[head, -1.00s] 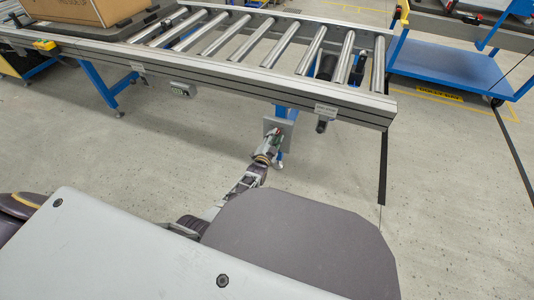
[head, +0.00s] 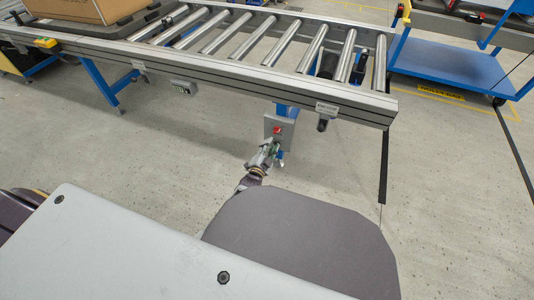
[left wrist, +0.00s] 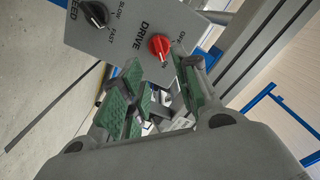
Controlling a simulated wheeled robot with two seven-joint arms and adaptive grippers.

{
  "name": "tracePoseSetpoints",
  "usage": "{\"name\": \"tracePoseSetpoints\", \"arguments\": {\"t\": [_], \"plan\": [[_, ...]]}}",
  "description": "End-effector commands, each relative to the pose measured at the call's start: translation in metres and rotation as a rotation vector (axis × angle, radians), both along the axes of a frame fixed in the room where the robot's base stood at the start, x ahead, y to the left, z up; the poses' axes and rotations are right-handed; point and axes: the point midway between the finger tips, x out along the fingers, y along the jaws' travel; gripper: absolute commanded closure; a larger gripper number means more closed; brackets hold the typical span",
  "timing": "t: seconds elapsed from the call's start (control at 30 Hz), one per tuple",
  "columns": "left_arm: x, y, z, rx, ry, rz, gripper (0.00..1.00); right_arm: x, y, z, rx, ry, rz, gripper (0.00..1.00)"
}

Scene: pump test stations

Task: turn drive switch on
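The red drive switch (left wrist: 160,46) sits on a grey panel (left wrist: 125,38) marked DRIVE, with OFF and ON beside the knob. In the head view the red switch (head: 277,130) shows on the panel (head: 287,124) under the conveyor. My left gripper (head: 267,150) is just in front of and below the panel. In the left wrist view its green-padded fingers (left wrist: 158,78) are spread apart with the knob just beyond the tips, apparently not touching. My right gripper is out of view.
A black SPEED knob (left wrist: 95,14) sits beside the drive switch. The roller conveyor's side rail (head: 230,75) runs above the panel. A cardboard box (head: 75,8) is at the back left and a blue cart (head: 450,65) at the right. The floor around is clear.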

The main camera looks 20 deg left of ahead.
Motion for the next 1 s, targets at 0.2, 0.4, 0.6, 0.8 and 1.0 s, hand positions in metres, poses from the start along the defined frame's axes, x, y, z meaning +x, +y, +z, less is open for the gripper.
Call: {"name": "tracePoseSetpoints", "arguments": {"t": [0.2, 0.4, 0.6, 0.8, 1.0], "plan": [[-0.018, 0.0, 0.0, 0.0, 0.001, -0.001, 0.69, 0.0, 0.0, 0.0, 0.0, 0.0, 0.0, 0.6], [-0.031, 0.001, 0.0, 0.0, 0.0, 0.0, 0.69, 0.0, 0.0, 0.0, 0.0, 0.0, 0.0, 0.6], [-0.037, 0.001, 0.0, 0.0, 0.0, 0.0, 0.69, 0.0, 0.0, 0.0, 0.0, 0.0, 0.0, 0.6], [-0.038, 0.001, 0.0, 0.0, -0.001, 0.0, 0.69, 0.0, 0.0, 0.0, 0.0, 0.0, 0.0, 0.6], [-0.038, 0.001, 0.0, 0.0, 0.0, 0.0, 0.69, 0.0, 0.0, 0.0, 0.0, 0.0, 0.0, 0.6]]}}
